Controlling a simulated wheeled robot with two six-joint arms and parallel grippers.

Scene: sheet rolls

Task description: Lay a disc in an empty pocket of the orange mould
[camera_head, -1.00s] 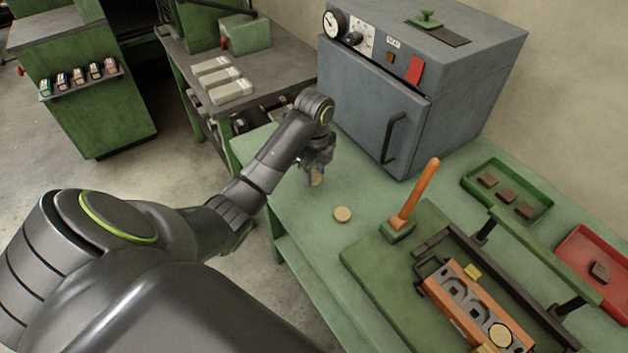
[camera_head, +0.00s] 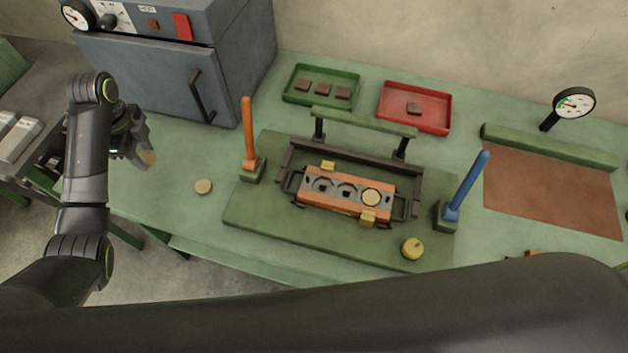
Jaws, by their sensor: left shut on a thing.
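My left gripper (camera_head: 138,146) is at the left, above the green bench, shut on a tan disc (camera_head: 149,158) held on edge. Another tan disc (camera_head: 203,186) lies flat on the bench, right of the gripper and left of the press base. The orange mould (camera_head: 318,204) sits on the green base plate in the middle. Its right pocket holds a pale disc (camera_head: 371,197). Its left and middle pockets look dark, with no pale disc in them. My right gripper is not in view.
An orange lever (camera_head: 248,130) stands left of the mould and a blue lever (camera_head: 467,185) right of it. A green crossbar (camera_head: 362,122) spans behind it. A yellow knob (camera_head: 413,248) is at front right. Green (camera_head: 322,102) and red (camera_head: 446,126) trays lie behind; a grey oven (camera_head: 160,75) stands back left.

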